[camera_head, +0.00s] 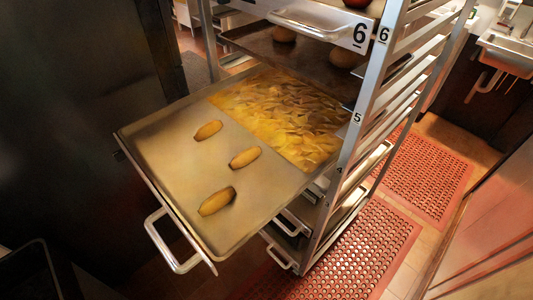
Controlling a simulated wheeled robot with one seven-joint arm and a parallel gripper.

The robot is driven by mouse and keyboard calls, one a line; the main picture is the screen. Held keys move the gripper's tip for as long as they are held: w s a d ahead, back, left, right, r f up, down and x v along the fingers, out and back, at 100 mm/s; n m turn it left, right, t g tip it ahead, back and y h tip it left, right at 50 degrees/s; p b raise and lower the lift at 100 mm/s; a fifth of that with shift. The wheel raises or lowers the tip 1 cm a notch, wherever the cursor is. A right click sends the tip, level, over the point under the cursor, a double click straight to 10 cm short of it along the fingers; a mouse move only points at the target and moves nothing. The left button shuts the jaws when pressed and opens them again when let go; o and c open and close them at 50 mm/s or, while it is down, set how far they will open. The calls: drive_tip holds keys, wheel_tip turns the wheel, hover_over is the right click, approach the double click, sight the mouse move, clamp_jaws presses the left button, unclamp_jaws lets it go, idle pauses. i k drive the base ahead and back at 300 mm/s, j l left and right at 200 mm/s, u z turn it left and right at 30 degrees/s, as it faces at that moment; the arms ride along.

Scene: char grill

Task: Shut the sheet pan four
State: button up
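A metal sheet pan (165,150) is pulled far out of the rack, toward the lower left of the view. It holds several light brown oblong rolls (217,201) and a heap of yellow food at its rear. A silver handle (165,247) sticks out at its front edge. Its front label cannot be seen. The rack's side post (357,130) bears the numbers 6 and 5, and a faint mark lower down that looks like 4, near the level of this pan. My gripper is not in view.
Above, a pan labelled 6 (340,35) sits in the rack, with a darker pan (275,45) holding round items below it. Handles of lower pans (283,252) show beneath. Red perforated mats (365,250) lie on the right floor. A dark wall (75,90) stands close at left.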

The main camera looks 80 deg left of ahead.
sight(294, 124)
drive_tip(key=u, duration=3.15)
